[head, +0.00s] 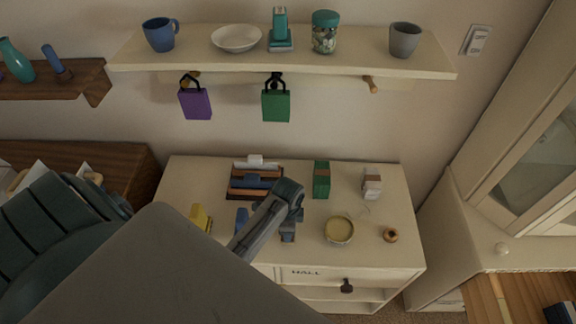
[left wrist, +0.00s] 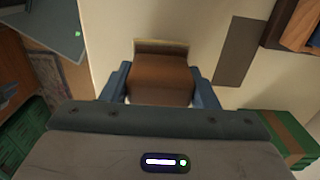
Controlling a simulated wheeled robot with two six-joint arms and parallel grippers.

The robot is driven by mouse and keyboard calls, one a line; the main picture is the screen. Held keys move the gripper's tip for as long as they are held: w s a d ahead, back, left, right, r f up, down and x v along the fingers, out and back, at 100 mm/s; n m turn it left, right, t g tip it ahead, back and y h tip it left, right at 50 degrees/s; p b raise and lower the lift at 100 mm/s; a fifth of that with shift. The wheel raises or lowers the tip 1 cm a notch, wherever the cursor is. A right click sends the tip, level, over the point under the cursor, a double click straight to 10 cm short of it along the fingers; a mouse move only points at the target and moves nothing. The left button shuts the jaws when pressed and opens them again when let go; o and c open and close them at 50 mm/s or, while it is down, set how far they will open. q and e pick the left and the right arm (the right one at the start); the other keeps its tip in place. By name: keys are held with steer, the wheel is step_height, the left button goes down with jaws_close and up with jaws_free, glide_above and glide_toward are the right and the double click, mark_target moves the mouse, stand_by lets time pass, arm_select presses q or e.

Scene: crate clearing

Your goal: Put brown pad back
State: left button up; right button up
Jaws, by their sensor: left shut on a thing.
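My left gripper (left wrist: 161,85) has its two blue fingers closed on the sides of a brown pad (left wrist: 160,75), which has a pale edge along its far end. In the head view my left gripper (head: 288,236) is over the front middle of the cream cabinet top, and its wrist hides most of the held pad. A dark tray or rack (head: 232,190) with brown, orange and dark slabs lies behind it, with a white item at its back. Part of this rack shows at the top right of the left wrist view (left wrist: 298,28). My right gripper is not in view.
On the cabinet top (head: 400,205) are a green box with a brown band (head: 321,180), a white banded box (head: 372,183), a round tin (head: 339,230), a small ring (head: 390,234), and a yellow item (head: 200,217). A shelf (head: 360,62) with hanging bags is above.

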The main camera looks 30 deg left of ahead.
arm_select(q)
steer(key=shift+f, duration=0.2)
steer(key=o, duration=1.6)
steer(key=shift+r+b, duration=0.35)
steer(key=shift+r, duration=0.25)
steer(key=r+b, duration=0.2)
steer(key=shift+w+r, duration=0.3)
steer(key=shift+r, duration=0.05)
step_height(320, 180, up, 6)
steer(key=shift+w+d+r+b, duration=0.1)
steer(key=shift+b, duration=0.3)
steer(key=shift+r, duration=0.4)
